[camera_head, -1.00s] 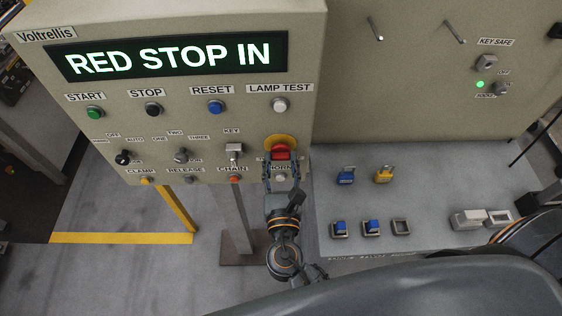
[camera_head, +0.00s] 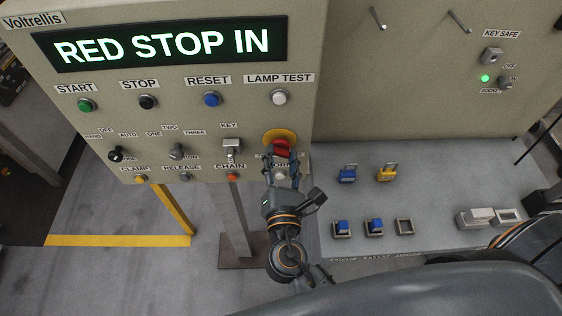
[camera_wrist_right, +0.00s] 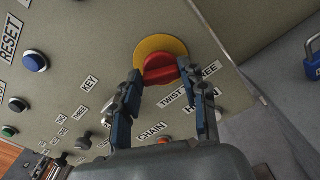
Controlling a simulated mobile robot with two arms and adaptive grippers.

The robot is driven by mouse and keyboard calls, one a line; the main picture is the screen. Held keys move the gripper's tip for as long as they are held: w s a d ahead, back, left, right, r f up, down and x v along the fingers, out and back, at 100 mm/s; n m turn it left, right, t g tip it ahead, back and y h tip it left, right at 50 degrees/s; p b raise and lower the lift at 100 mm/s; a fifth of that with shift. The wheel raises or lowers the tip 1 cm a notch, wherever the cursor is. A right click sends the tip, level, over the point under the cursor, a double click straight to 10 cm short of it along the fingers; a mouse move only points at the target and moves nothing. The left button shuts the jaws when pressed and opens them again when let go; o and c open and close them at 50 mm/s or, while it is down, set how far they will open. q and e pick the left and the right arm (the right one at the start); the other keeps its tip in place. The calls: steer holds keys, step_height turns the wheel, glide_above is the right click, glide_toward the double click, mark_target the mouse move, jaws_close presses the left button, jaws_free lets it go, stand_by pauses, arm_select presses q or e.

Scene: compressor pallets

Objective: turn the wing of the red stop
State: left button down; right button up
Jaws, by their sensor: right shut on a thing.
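The red stop (camera_head: 281,147) is a red knob with a raised wing, on a round yellow plate (camera_head: 277,133) at the lower right of the control panel. In the right wrist view the red stop (camera_wrist_right: 160,67) shows its wing between my fingertips, above a label that reads TWIST and is partly hidden. My right gripper (camera_head: 282,158) reaches up to it from below. In the right wrist view the right gripper (camera_wrist_right: 168,80) is shut on the wing, a finger on each side. The display (camera_head: 165,45) reads RED STOP IN. My left gripper is not in view.
The key switch (camera_head: 231,146) and the orange chain button (camera_head: 232,177) sit close left of my gripper. The white lamp test button (camera_head: 279,98) is above. A grey shelf (camera_head: 440,190) at the right carries a blue padlock (camera_head: 347,173) and a yellow padlock (camera_head: 387,172).

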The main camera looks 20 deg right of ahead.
steer(key=shift+m+b, duration=0.35)
steer(key=shift+m, duration=0.35)
steer(key=o, duration=1.2)
steer(key=shift+c, duration=0.2)
steer(key=v, duration=1.1)
steer(key=shift+s, duration=0.4)
steer(key=shift+a, duration=0.1)
